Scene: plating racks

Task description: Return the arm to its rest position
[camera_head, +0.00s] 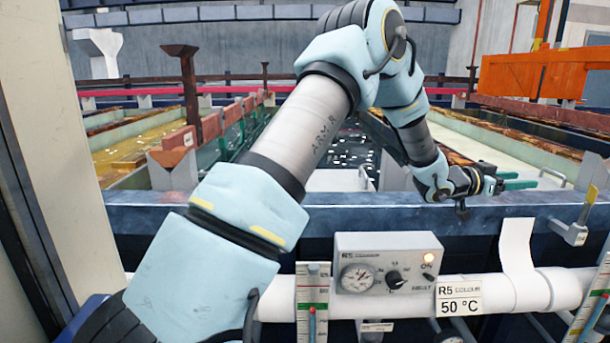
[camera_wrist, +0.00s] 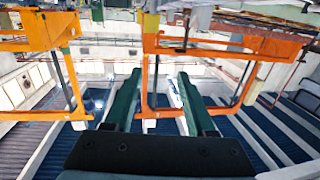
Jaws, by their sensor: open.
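My gripper (camera_head: 512,180) is at the right in the head view, at the end of my bent arm, above the blue tank edge. Its green fingers point right. In the wrist view my gripper (camera_wrist: 155,90) shows two dark green fingers, spread apart with nothing between them. Orange frames (camera_wrist: 195,47) hang beyond the fingertips in the wrist view; whether they are close to the fingers I cannot tell. My arm crosses the head view from lower left to upper middle, then bends down to the right, hiding part of the tanks.
A white pipe (camera_head: 520,290) runs below, labelled 50 °C. An orange beam (camera_head: 530,75) stands at upper right. A yellow-liquid tank (camera_head: 130,145) lies at left.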

